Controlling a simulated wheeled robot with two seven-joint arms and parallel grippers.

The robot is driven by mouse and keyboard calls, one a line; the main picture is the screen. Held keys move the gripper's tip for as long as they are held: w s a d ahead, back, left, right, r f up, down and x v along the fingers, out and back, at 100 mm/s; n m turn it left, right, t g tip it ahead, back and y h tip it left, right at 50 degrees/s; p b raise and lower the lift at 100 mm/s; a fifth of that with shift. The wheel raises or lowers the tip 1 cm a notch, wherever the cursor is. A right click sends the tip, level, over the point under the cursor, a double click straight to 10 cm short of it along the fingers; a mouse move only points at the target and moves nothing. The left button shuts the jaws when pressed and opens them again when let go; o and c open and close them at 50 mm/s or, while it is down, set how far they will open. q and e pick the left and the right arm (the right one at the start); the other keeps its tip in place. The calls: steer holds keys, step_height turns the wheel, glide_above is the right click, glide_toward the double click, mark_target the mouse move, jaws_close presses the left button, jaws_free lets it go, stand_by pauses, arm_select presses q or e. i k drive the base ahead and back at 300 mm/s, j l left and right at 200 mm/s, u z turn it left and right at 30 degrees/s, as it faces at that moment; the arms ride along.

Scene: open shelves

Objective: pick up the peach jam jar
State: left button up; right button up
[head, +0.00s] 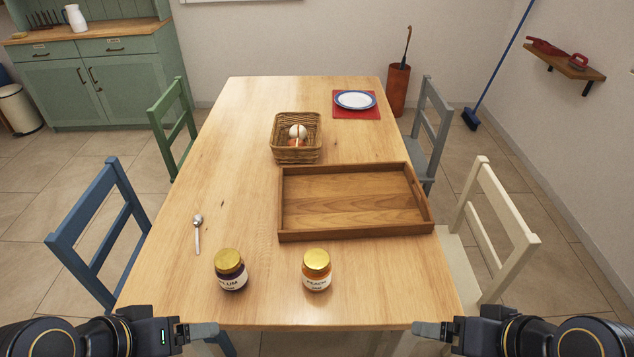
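The peach jam jar (316,271) stands upright near the front of the wooden table, right of the middle. It has a gold lid, amber contents and a white label reading PEACH. My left gripper (204,331) is at the table's front edge, lower left of the jar and apart from it. My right gripper (428,329) is at the front right corner, lower right of the jar and apart from it. Neither gripper appears to hold anything. The gap between the fingers does not show clearly on either one.
A dark plum jar (230,270) stands left of the peach jar. A spoon (197,234) lies behind it. An empty wooden tray (356,236) sits behind the peach jar, and a wicker basket (296,155) stands farther back. The table (385,290) is clear right of the peach jar.

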mark_target(315, 283)
steer(key=u, duration=1.2)
steer(key=k+l+u, duration=0.2)
steer(key=l+u, duration=0.15)
steer(key=k+l+u, duration=0.55)
steer(key=l+u, duration=0.15)
steer(key=l, duration=0.1)
